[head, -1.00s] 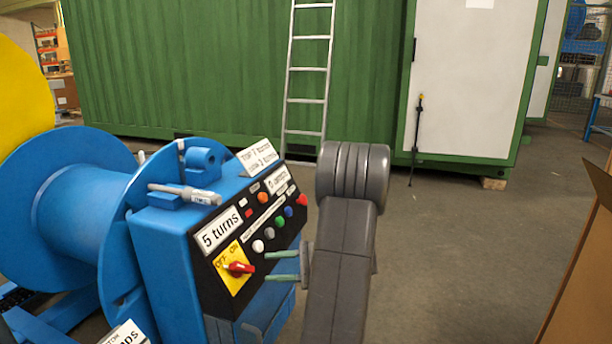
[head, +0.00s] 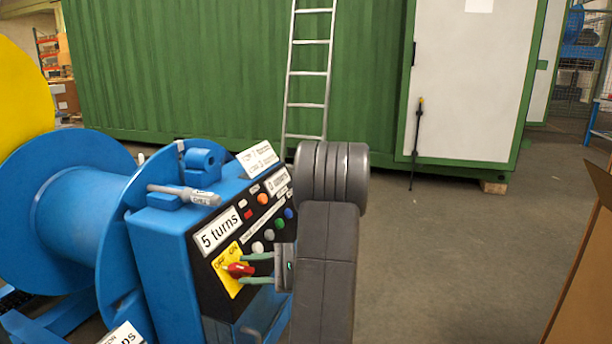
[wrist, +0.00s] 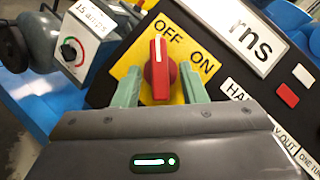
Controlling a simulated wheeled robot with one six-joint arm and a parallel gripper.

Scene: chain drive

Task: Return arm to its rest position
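A blue control box (head: 160,250) has a black panel with a red rotary switch (head: 240,270) on a yellow OFF/ON plate (head: 232,287). In the wrist view the red switch (wrist: 160,70) has its white pointer line towards the OFF side. My gripper (head: 257,269) is at the switch, its two green fingers on either side of the red knob. In the wrist view the fingers of my gripper (wrist: 160,88) stand apart, with yellow plate showing between each finger and the knob, so it is open and holds nothing. Whether a finger touches the knob is hard to tell.
A blue cable drum (head: 75,215) stands left of the box. A grey marker-like tool (head: 185,193) lies on top of it. Coloured buttons (head: 270,235) sit close above the switch. A brown panel (head: 585,260) stands at right. The floor (head: 440,250) between is clear.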

